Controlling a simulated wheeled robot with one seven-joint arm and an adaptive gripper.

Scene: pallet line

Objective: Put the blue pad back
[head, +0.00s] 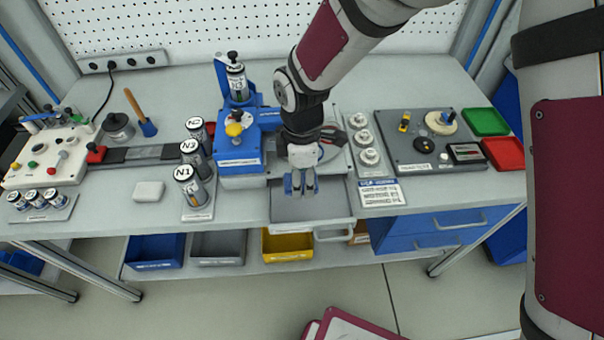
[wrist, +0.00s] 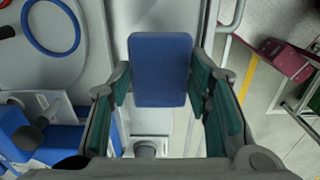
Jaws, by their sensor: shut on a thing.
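The blue pad (wrist: 160,70) is upright in the middle of the wrist view, between the fingers of my gripper (wrist: 161,86). My gripper is shut on it. In the head view my gripper (head: 301,186) hangs above an open grey drawer (head: 312,207) at the front edge of the bench. There the fingers hide most of the pad, and only bits of blue show around them. I cannot tell from these views how high the pad is above the drawer floor.
A blue fixture (head: 239,150) with a yellow knob stands left of my gripper. Labelled cylinders (head: 190,175) stand further left. Round metal parts (head: 369,156) and a grey panel (head: 420,140) are to the right. A green tray (head: 485,121) and a red tray (head: 505,152) lie at the far right.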

